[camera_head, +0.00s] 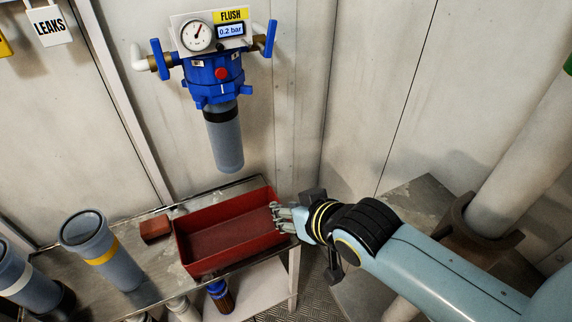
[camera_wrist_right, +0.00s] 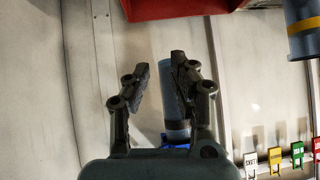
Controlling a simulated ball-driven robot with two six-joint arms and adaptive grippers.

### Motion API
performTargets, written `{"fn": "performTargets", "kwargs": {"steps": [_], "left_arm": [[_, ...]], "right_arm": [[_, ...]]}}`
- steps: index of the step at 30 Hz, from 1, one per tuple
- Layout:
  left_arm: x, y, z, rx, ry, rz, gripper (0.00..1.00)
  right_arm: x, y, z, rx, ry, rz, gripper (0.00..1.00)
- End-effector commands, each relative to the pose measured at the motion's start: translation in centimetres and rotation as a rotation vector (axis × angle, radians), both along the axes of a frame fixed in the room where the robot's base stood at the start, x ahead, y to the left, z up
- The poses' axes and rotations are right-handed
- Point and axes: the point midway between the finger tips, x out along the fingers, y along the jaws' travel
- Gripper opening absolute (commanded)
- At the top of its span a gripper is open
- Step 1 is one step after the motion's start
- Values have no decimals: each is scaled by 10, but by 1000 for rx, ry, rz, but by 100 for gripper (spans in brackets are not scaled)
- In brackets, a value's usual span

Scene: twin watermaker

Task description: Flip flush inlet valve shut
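The flush filter unit hangs on the back wall, with a blue head (camera_head: 213,72), a grey bowl (camera_head: 224,138), and a yellow FLUSH label (camera_head: 230,16). Its display reads 0.2 bar. A blue left valve handle (camera_head: 160,59) and a blue right valve handle (camera_head: 270,38) both stand roughly upright. I cannot read which is the inlet. My right gripper (camera_head: 285,217) is by the red bin's right end, below the unit and apart from both handles. In the right wrist view, its fingers (camera_wrist_right: 158,63) are spread and empty, with the grey bowl (camera_wrist_right: 175,112) beyond them. My left gripper is out of view.
The red bin (camera_head: 186,249) sits on a metal bench with a small red-brown block (camera_head: 155,228). A grey cylinder (camera_head: 103,252) with a yellow band stands at left. A thick pale pipe (camera_head: 520,165) rises at right. Space before the flush unit is clear.

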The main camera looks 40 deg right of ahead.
Motion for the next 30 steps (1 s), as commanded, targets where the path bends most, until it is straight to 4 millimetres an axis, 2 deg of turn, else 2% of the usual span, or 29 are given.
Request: {"fn": "performTargets", "kwargs": {"steps": [1,6,24,26,29,30], "left_arm": [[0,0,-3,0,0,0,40],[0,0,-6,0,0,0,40],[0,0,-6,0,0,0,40],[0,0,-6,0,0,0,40],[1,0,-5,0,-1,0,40],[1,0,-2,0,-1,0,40]], "right_arm": [[-1,0,-7,-2,6,2,23],[-3,0,-17,-4,17,6,23],[-2,0,-16,34,7,-25,23],[2,5,-11,139,-32,-80,23],[19,24,15,530,-150,-247,23],[27,29,33,722,-201,-324,23]]}}
